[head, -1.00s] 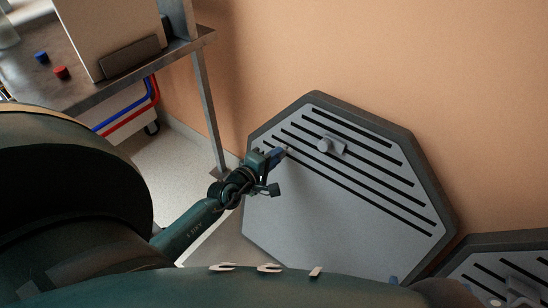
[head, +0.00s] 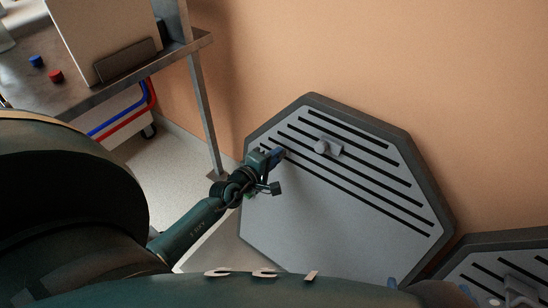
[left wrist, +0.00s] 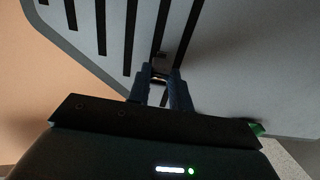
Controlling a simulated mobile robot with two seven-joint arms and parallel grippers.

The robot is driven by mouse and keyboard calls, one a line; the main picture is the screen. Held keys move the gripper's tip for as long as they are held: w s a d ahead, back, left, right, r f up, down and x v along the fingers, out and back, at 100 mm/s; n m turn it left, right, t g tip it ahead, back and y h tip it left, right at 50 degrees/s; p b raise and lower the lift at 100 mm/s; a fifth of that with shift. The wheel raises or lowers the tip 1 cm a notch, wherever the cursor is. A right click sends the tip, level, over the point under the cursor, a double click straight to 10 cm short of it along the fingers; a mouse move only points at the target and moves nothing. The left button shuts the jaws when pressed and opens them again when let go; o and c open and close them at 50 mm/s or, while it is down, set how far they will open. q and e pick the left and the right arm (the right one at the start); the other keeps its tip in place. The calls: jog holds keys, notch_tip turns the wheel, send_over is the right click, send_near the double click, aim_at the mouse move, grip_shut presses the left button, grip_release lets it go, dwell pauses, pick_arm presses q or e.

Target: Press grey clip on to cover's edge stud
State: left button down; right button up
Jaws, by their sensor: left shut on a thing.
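The cover (head: 310,220) is a grey eight-sided panel with a dark rim and several black slots, leaning on the wall. My left gripper (head: 281,153) is in front of its upper left part, close to the slots. In the left wrist view the gripper (left wrist: 160,78) is shut on a small greyish piece, the grey clip (left wrist: 160,62), mostly hidden between the fingers. I cannot tell whether the clip touches the cover (left wrist: 225,70). No edge stud can be made out clearly. A small green patch (left wrist: 257,129) shows by the cover's edge. My right gripper is not in view.
A grey knob (head: 322,147) stands out from the slotted area. A second slotted panel (head: 480,272) is at the lower right. A metal bench (head: 95,92) with red and blue caps stands at the upper left; its leg (head: 205,120) is near the cover.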

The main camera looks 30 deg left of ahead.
pick_arm(q)
jog(key=shift+w+f, duration=0.1)
jog(key=shift+w, duration=0.25)
jog(key=c, duration=1.2)
grip_release()
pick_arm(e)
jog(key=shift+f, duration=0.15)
pick_arm(q)
jog(key=shift+p+v, duration=1.85)
jog(key=shift+v, duration=6.65)
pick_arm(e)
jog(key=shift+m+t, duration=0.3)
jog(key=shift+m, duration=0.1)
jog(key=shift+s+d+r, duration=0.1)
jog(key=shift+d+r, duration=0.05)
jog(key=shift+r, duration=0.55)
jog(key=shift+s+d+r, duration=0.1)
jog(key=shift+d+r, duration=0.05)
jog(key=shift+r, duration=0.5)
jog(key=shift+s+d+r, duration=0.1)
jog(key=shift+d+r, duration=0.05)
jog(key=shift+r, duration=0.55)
